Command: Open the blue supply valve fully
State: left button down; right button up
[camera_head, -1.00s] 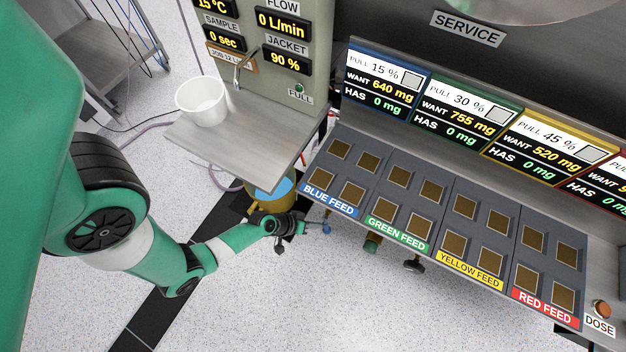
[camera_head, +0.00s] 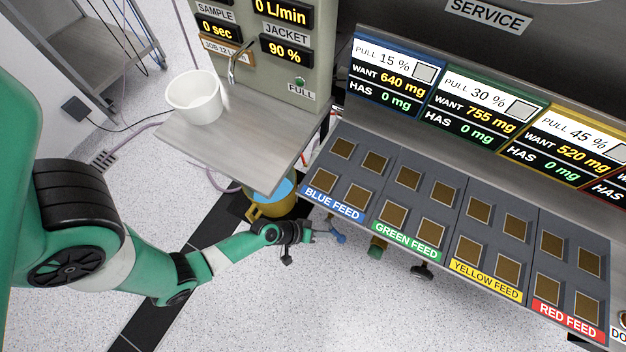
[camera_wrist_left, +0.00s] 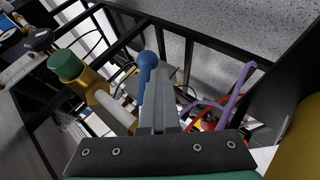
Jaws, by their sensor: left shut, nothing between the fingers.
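The blue supply valve's lever ends in a round blue knob (camera_head: 340,238), below the front edge of the blue feed panel (camera_head: 332,205). In the left wrist view the blue knob (camera_wrist_left: 149,60) and its blue lever stand just left of my fingers. My left gripper (camera_head: 318,232) is shut and empty, beside the lever. In the left wrist view its closed fingertips (camera_wrist_left: 160,78) lie against or very near the lever; I cannot tell if they touch. The valve body is hidden behind the fingers and panel. My right gripper is out of view.
A green knob (camera_wrist_left: 66,65) on a brass-coloured valve is left of the blue lever in the wrist view. Dark frame bars and a purple hose (camera_wrist_left: 240,88) are close by. A yellow bucket (camera_head: 272,207) stands under the steel shelf (camera_head: 225,150). Open floor lies in front.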

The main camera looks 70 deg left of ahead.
pick_arm(q)
jog(key=shift+w+d+r, duration=0.25)
jog(key=shift+w+d, duration=0.1)
jog(key=shift+d, duration=0.05)
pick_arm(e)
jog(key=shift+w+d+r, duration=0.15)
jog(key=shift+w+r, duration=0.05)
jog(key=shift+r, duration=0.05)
pick_arm(q)
jog(key=shift+w+d, duration=0.1)
dwell(0.9)
